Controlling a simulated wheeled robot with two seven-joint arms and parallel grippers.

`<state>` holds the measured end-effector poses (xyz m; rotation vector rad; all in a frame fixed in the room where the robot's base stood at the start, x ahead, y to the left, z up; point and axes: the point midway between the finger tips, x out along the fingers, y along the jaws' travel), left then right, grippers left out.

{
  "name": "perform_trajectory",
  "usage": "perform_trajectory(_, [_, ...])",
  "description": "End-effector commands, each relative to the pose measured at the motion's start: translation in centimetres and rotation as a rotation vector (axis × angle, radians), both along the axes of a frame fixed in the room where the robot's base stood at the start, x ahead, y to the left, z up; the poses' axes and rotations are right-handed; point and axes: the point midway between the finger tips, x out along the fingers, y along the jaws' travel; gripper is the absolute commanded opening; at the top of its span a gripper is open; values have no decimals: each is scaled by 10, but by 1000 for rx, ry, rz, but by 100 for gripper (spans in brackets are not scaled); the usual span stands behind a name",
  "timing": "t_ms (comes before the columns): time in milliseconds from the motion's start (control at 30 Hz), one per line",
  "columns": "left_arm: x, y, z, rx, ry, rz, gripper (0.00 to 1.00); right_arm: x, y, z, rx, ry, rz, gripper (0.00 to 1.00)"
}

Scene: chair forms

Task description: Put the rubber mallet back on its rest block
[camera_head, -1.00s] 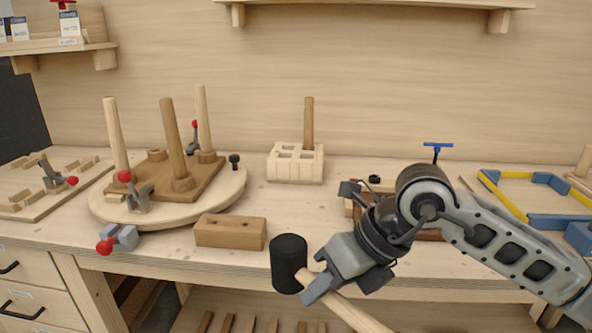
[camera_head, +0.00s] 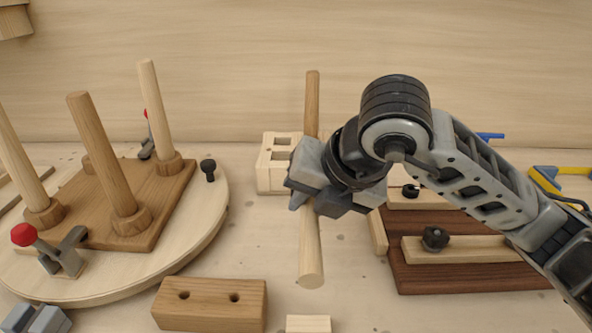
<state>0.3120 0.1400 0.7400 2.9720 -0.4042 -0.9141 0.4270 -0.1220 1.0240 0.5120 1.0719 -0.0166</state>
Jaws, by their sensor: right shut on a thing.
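The handle (camera_head: 311,255) sticks out below the fingers toward me, over the bench. The mallet's black head does not show, so it seems hidden behind my gripper. A light wooden block (camera_head: 308,325) shows partly at the bottom edge, below the handle's end. A pale block with square holes (camera_head: 269,178) stands behind my gripper, partly covered. I cannot tell for sure which block is the rest.
A round turntable (camera_head: 205,245) with a brown board (camera_head: 165,205) and upright chair legs fills the left. A brown block with two holes (camera_head: 210,310) lies at the front. A dark red-brown fixture (camera_head: 440,275) lies right.

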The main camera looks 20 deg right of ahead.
Motion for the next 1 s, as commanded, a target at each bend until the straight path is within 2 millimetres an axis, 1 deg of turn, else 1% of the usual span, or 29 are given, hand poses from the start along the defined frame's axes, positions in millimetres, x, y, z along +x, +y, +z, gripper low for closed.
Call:
perform_trajectory(167, [-7, 0, -9, -3, 17, 0, 0, 0, 0, -7, 1, -2, 1, 0])
perform_trajectory(333, [-10, -1, -19, -14, 25, 1, 0, 0, 0, -23, 0, -2, 0, 0])
perform_trajectory(500, [-7, -4, -19, -38, 8, 3, 0, 0, 0, -41, 1, -2, 1, 0])
perform_trajectory(600, [-5, -5, -18, -46, 0, 4, 0, 0, 0, -48, 1, -2, 1, 0])
perform_trajectory(1000, [-7, -5, -15, -53, 3, 9, 0, 0, 0, -50, 2, -5, 2, 0])
